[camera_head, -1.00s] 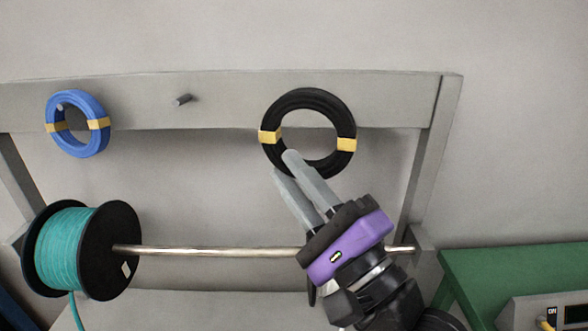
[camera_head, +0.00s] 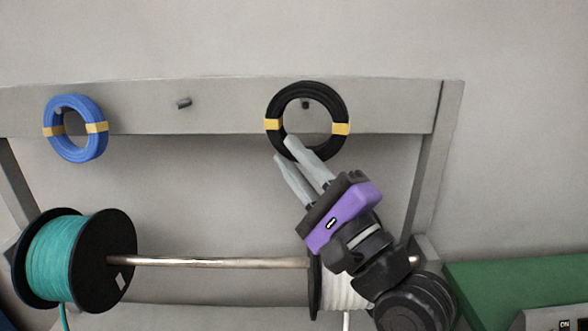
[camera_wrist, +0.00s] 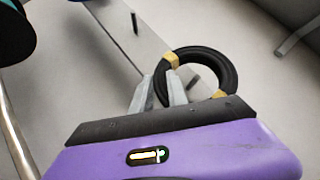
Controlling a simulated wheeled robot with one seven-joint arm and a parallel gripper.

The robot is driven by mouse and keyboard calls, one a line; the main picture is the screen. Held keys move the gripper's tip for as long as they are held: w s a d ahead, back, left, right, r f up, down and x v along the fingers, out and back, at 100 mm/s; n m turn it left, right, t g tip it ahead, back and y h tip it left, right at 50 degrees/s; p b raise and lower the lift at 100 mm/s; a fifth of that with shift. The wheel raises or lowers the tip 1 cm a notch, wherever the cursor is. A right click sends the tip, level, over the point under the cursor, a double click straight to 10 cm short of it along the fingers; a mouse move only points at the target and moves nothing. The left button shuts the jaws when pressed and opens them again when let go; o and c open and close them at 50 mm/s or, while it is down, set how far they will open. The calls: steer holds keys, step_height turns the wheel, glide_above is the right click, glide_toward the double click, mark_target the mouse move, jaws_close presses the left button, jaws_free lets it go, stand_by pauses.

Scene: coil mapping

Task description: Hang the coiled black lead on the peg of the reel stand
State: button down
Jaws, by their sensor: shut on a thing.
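The coiled black lead (camera_head: 310,89), tied with two yellow bands, is in front of the right part of the reel stand's grey crossbar (camera_head: 230,112). It also shows in the wrist view (camera_wrist: 232,76). My gripper (camera_head: 285,150) is shut on its lower left rim, reaching up from below right. A short grey peg (camera_head: 305,104) shows inside the ring's opening, below its top edge, and also in the wrist view (camera_wrist: 195,82). I cannot tell whether the ring is around the peg or still in front of it.
A bare peg (camera_head: 184,103) is left of the lead. A blue coil (camera_head: 88,145) hangs at the far left. Below, a metal rod (camera_head: 210,262) carries a teal spool (camera_head: 55,258) and a white spool (camera_head: 338,292), partly hidden by my arm. A green surface (camera_head: 515,280) is at right.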

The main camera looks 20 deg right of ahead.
steer(key=w+b, duration=0.1)
steer(key=w+d+f+b, duration=0.1)
steer(key=w, duration=0.1)
steer(key=w+d+b, duration=0.1)
steer(key=w, duration=0.1)
steer(key=shift+f, duration=0.2)
stand_by(0.5)
stand_by(0.4)
steer(key=c, duration=1.2)
jaws_free()
